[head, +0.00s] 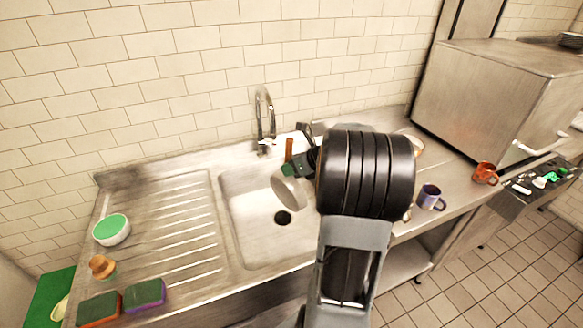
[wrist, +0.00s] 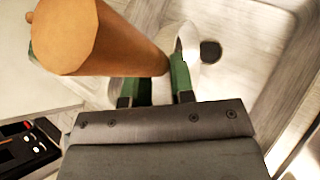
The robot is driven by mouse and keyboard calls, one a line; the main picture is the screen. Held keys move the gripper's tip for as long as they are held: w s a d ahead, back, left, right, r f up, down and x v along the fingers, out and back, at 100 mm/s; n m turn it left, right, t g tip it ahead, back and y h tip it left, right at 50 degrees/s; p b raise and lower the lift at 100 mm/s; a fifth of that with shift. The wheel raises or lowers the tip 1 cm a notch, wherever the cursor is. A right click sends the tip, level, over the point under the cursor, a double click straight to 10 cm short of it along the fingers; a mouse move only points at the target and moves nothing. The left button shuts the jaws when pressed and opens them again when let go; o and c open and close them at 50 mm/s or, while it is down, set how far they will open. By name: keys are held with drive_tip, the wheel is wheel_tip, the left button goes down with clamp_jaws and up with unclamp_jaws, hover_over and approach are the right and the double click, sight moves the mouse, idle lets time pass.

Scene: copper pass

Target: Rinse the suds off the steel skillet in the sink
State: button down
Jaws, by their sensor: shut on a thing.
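A strip of the pan (wrist: 188,42) shows behind the fingers. I cannot make out suds on the part of the pan that shows. The tap (head: 264,120) stands behind the sink; I see no clear water stream. My arm hides the sink's right side.
On the left are a green-and-white bowl (head: 111,230), a wooden-topped brush (head: 102,267) and two sponges (head: 145,294). A purple mug (head: 430,197) and an orange mug (head: 485,173) stand on the right, near a large steel box (head: 490,90). The ribbed drainboard (head: 180,235) is clear.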

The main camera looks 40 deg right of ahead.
wheel_tip(320, 180, down, 19)
drive_tip(key=b, duration=1.3)
idle(0.3)
idle(0.6)
wheel_tip(320, 180, up, 22)
drive_tip(key=p, duration=1.9)
drive_tip(key=shift+f+p, duration=0.25)
drive_tip(key=shift+p, duration=0.1)
idle(1.8)
